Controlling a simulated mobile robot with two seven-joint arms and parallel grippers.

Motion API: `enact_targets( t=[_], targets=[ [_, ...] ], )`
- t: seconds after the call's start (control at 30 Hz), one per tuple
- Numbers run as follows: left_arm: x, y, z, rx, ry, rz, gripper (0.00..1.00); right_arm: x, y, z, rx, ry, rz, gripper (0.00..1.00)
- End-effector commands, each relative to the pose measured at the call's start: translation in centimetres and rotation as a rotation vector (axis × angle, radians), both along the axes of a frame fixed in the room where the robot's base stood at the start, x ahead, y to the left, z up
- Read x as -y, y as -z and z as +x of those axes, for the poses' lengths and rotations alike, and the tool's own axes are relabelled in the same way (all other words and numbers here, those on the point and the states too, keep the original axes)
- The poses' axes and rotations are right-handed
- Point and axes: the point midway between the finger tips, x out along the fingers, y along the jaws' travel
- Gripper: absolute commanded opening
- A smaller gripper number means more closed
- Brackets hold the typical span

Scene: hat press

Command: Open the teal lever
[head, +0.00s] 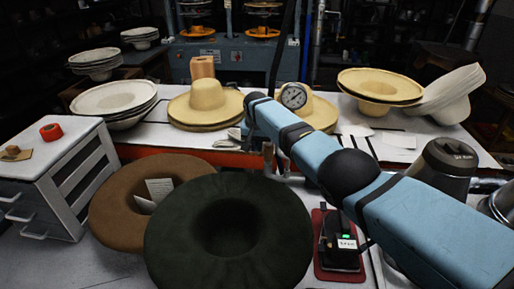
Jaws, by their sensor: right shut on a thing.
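A long blue-teal beam (431,229) with black bands and a large black ball (348,175) runs from the lower right corner to the middle of the head view. I cannot tell from this view alone which part of the blue-teal structure is the lever. My right gripper (275,159) shows only small and dark, close to the far end of the beam. It is shut on the lever, but the contact is too small and too covered to make out. My left gripper is not in view.
A dark green hat (170,237) and a brown hat (112,211) lie in front. A white drawer cabinet (62,188) stands left. Straw hats (206,98) line the white table behind. A gauge (294,96) and a black device (340,245) are close to the beam.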

Motion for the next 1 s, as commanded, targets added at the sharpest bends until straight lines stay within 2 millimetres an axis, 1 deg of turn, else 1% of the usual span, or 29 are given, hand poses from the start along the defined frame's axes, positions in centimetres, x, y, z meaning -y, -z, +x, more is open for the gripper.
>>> enact_targets(
  t=[0.03, 0.07, 0.1, 0.17, 0.43, 0.57, 0.73, 0.77, 0.83, 1.0],
  targets=[
    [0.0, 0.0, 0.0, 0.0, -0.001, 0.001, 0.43, 0.1, -0.1, 0.1, 0.003, 0.0, -0.001, 0.0],
    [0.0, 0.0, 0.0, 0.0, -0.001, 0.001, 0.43, 0.1, -0.1, 0.1, 0.003, 0.0, -0.001, 0.15],
    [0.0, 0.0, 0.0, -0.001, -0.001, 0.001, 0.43, 0.1, -0.1, 0.1, 0.003, 0.0, -0.001, 0.24],
    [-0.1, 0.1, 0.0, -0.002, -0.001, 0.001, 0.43, 0.1, -0.1, 0.1, 0.002, 0.0, 0.0, 0.36],
    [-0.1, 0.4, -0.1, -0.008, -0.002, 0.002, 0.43, 0.0, -0.1, 0.0, 0.001, 0.0, 0.0, 0.36],
    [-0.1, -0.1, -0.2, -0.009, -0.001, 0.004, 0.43, 0.0, -0.9, -0.1, 0.001, -0.001, 0.001, 0.36],
    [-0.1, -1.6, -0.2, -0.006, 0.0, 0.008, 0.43, -0.1, -3.6, -0.4, 0.003, -0.002, 0.001, 0.36],
    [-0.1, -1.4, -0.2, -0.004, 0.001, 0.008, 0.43, -0.1, -4.1, -0.4, 0.006, -0.002, 0.001, 0.36],
    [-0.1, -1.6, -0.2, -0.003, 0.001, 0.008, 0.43, -0.1, -5.8, -0.7, 0.005, -0.001, 0.001, 0.36],
    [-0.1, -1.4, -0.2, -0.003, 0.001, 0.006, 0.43, -0.2, -9.5, -1.3, 0.005, 0.0, 0.002, 0.36]
  ],
)
